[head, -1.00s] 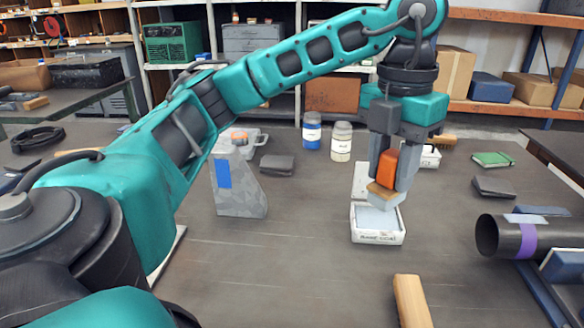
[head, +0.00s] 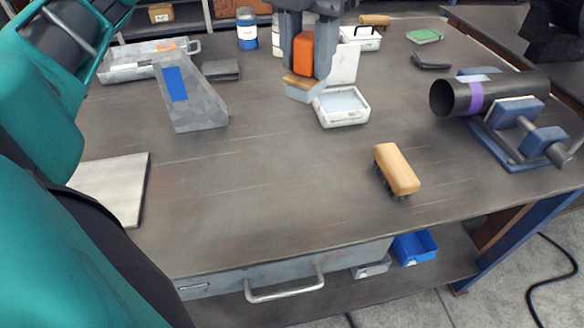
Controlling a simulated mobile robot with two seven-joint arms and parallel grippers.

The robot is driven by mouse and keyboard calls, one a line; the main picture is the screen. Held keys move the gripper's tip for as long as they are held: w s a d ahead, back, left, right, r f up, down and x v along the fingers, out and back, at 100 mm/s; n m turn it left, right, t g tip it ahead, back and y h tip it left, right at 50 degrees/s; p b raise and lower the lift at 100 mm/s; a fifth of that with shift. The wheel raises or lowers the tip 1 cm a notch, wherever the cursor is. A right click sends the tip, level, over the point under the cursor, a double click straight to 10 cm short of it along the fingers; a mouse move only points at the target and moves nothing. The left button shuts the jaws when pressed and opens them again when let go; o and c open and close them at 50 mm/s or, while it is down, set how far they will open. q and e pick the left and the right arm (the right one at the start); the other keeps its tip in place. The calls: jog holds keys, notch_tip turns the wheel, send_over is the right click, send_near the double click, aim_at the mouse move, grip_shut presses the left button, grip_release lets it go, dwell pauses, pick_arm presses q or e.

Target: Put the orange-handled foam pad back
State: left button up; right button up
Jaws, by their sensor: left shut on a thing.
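My left gripper (head: 308,66) is shut on the orange-handled foam pad (head: 303,53), its fingers either side of the orange handle. The pad has a tan layer and a grey foam underside. It hangs, slightly tilted, just left of and behind the open white box (head: 343,121), which holds a pale grey-blue surface. Its lid stands up behind it. Whether the pad overlaps the box rim or is clear of it is hard to tell. My right gripper is not in view.
A grey metal block with a blue patch (head: 189,105) and a metal tray (head: 122,72) stand at left. A wooden brush (head: 396,170) lies in front. A dark pipe with a purple band (head: 497,93) rests on a blue stand at right. The table's middle is clear.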

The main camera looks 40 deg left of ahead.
pick_arm(q)
jog(key=shift+s+f, duration=0.1)
jog(key=shift+f, duration=0.2)
notch_tip(320, 180, down, 19)
jog(key=b, duration=0.3)
jog(key=shift+b, duration=0.4)
jog(key=shift+f, duration=0.25)
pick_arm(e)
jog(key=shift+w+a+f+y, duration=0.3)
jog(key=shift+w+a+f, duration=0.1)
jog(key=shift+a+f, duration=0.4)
pick_arm(q)
jog(key=shift+f, duration=0.2)
jog(key=o, duration=0.9)
jog(key=shift+r, duration=0.1)
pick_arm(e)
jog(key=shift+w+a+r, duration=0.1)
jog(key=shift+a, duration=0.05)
pick_arm(q)
jog(key=shift+o, duration=0.2)
